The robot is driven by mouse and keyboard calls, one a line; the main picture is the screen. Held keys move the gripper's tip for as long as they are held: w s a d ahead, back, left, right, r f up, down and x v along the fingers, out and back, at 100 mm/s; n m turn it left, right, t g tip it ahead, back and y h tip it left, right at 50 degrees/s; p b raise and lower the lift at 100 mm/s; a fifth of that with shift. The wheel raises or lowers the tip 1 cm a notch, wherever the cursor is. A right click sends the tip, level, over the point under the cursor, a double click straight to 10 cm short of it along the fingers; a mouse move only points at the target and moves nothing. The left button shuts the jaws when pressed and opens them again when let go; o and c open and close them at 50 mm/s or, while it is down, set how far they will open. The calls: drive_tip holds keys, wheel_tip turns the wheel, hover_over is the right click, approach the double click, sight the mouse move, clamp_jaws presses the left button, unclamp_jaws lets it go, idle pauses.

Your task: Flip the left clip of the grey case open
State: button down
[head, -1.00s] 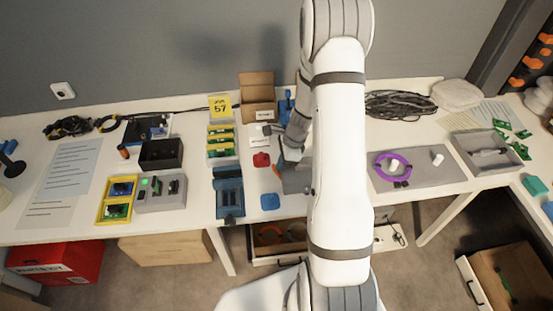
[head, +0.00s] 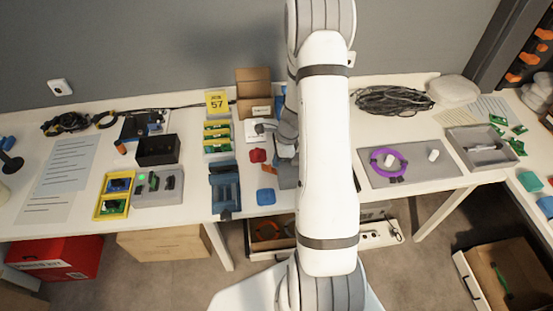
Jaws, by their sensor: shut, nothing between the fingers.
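A grey case (head: 287,175) lies near the front edge of the table, mostly covered by my arm. Only a strip of its left side shows, so its clips cannot be made out. My gripper (head: 285,150) is at the far side of the case, beside the arm's left edge. Only part of its body shows; the fingertips are hidden. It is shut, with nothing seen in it. Whether it touches the case cannot be told.
A blue block (head: 265,196) and a red block (head: 257,155) lie left of the case. A dark blue tool (head: 226,187) stands further left. An open cardboard box (head: 254,92) is behind. A grey mat (head: 415,175) with a purple ring (head: 388,163) lies right of my arm.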

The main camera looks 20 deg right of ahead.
sight(274, 171)
wheel_tip(274, 171, up, 10)
drive_tip(key=p, duration=0.7)
drive_tip(key=shift+w+a+p, duration=0.15)
drive_tip(key=shift+a+p, duration=0.25)
drive_tip(key=shift+a, duration=0.05)
